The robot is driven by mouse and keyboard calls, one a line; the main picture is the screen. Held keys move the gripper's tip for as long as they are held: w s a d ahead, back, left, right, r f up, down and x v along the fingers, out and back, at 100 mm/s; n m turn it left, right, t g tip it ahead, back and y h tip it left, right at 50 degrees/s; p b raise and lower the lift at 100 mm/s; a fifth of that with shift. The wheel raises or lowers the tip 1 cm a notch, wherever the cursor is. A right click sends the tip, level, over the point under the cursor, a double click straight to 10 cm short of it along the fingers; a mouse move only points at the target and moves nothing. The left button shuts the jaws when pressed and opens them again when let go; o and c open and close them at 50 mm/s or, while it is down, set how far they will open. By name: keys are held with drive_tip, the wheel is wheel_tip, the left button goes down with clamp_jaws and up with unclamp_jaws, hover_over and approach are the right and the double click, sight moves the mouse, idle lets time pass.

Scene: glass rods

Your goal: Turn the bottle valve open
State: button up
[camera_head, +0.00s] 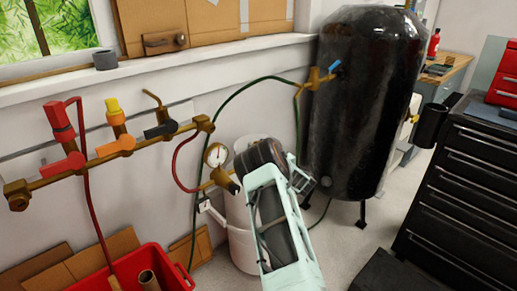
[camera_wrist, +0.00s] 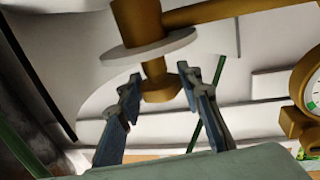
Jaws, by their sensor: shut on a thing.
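The white bottle (camera_head: 240,249) stands on the floor by the wall, partly hidden behind my arm. Its brass valve fitting (camera_head: 222,180) shows at its top, below a round pressure gauge (camera_head: 215,155). In the wrist view, the brass valve knob (camera_wrist: 160,88) sits between the fingertips of my gripper (camera_wrist: 163,86), one on each side, and the gripper is shut on it. The brass stem and a pale disc (camera_wrist: 150,48) are just behind the knob.
A brass manifold (camera_head: 100,160) with red, orange and black handles runs along the wall at left. A black tank (camera_head: 362,105) stands right of the bottle. Red and green hoses (camera_head: 240,95) pass near the valve. A red crate (camera_head: 165,270) is on the floor.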

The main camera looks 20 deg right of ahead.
drive_tip(key=shift+n+y, duration=0.6)
drive_tip(key=shift+y, duration=0.3)
drive_tip(key=shift+g+y+b, duration=0.3)
drive_tip(key=o, duration=1.2)
drive_tip(key=shift+c, duration=0.2)
drive_tip(key=shift+s+d, duration=0.1)
drive_tip(key=v, duration=1.1)
drive_tip(key=shift+s, duration=0.4)
drive_tip(key=shift+w+r, duration=0.1)
